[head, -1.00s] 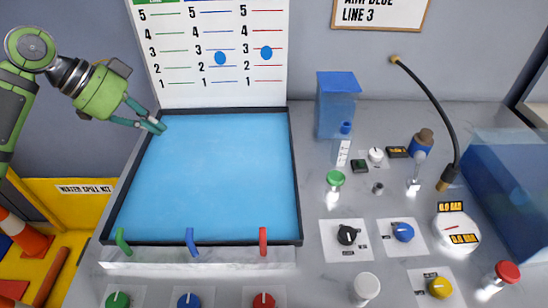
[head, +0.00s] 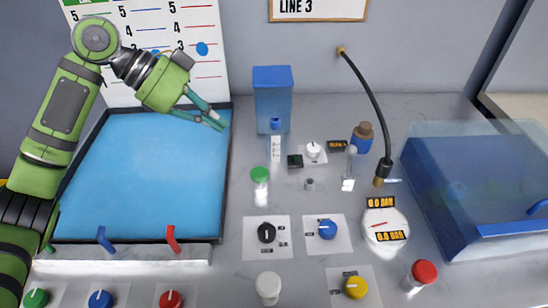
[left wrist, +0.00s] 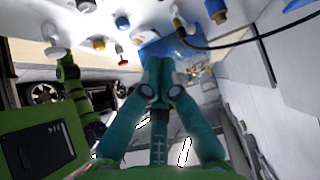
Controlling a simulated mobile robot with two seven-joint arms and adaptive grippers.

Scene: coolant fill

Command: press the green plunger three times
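The green plunger (head: 260,173) is a green cap on a clear, pale upright body, standing on the grey worktop right of the blue tray in the head view. My left gripper (head: 219,124) hangs over the tray's far right corner, left of and farther back than the plunger, and apart from it. Its teal fingers meet at the tips in the left wrist view (left wrist: 158,65), with nothing between them. I cannot make out the green plunger in the left wrist view. My right gripper is not in view.
A blue box (head: 273,95) stands behind the plunger. A black knob (head: 267,232) and a white-topped cylinder (head: 268,286) are in front. A black hose (head: 370,95) arches at the right, near a clear blue tank (head: 470,185). The blue tray (head: 140,170) is empty.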

